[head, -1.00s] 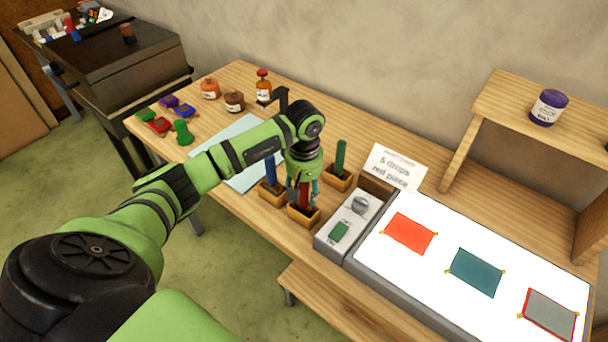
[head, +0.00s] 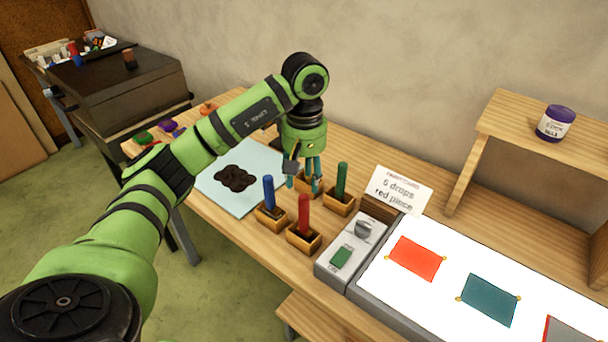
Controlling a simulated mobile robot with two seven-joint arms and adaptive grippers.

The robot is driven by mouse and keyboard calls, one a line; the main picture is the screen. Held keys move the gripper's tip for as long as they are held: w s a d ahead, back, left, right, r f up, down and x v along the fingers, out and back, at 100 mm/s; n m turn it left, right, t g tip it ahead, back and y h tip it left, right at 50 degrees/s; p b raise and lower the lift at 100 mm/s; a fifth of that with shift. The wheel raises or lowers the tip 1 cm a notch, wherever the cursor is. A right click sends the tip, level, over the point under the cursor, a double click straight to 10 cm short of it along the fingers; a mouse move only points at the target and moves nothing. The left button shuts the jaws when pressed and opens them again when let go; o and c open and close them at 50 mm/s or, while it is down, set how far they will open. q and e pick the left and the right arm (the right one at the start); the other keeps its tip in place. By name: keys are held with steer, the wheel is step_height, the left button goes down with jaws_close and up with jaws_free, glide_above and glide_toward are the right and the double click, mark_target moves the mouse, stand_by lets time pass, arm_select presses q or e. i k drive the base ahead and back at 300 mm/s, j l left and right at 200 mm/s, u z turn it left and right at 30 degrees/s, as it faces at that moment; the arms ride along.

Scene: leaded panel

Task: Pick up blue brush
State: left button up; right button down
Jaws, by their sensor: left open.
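The blue brush (head: 269,192) stands upright in a small wooden holder (head: 271,219) at the left front of a group of holders on the workbench. My left gripper (head: 304,187) points down, open, behind and to the right of the blue brush and apart from it. Its teal fingers are over or just in front of a rear wooden holder; how close they are to it I cannot tell, and what that holder contains is hidden. My right gripper is out of view.
A red brush (head: 303,213) and a green brush (head: 341,181) stand in holders close by. A switch box (head: 350,250), a sign (head: 399,189) and a light table (head: 440,286) are to the right. A blue sheet (head: 240,205) with a dark brown patch lies left.

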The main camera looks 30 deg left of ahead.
mark_target(269, 208)
steer(key=u, duration=1.3)
